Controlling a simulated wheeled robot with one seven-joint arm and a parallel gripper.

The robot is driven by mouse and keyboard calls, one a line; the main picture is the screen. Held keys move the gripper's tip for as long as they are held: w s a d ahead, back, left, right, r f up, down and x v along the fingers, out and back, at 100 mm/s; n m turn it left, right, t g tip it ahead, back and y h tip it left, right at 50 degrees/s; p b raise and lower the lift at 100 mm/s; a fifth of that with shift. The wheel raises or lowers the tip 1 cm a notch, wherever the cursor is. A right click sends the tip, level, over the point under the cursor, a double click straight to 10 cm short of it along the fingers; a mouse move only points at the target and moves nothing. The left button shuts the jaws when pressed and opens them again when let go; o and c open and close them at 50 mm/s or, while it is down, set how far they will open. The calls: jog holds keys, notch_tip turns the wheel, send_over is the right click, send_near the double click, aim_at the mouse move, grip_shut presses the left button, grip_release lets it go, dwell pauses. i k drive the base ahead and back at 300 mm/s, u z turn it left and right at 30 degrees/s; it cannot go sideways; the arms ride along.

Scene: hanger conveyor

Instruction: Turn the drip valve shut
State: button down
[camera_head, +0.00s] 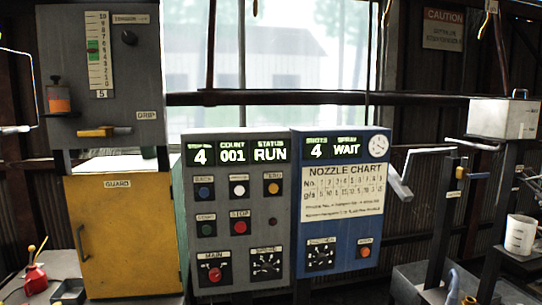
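No part is clearly marked as the drip valve, and I cannot tell its setting. A grey metal tank (503,118) stands at the right edge, with a white measuring cup (521,235) below it. Small fittings between the tank and the cup are too small to make out. My gripper is not in view.
A grey control panel (216,255) and a blue panel (343,258) with a nozzle chart stand in the middle. A yellow guard door (128,235) is at left, below a grey box (135,75) with a yellow grip lever (97,131). A red oil can (35,281) stands lower left.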

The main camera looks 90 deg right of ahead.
aim_at(86, 133)
jog(key=z, duration=1.75)
jog(key=k, duration=0.95)
jog(key=z, duration=0.5)
jog(key=i, duration=1.65)
jog(key=u, duration=3.4)
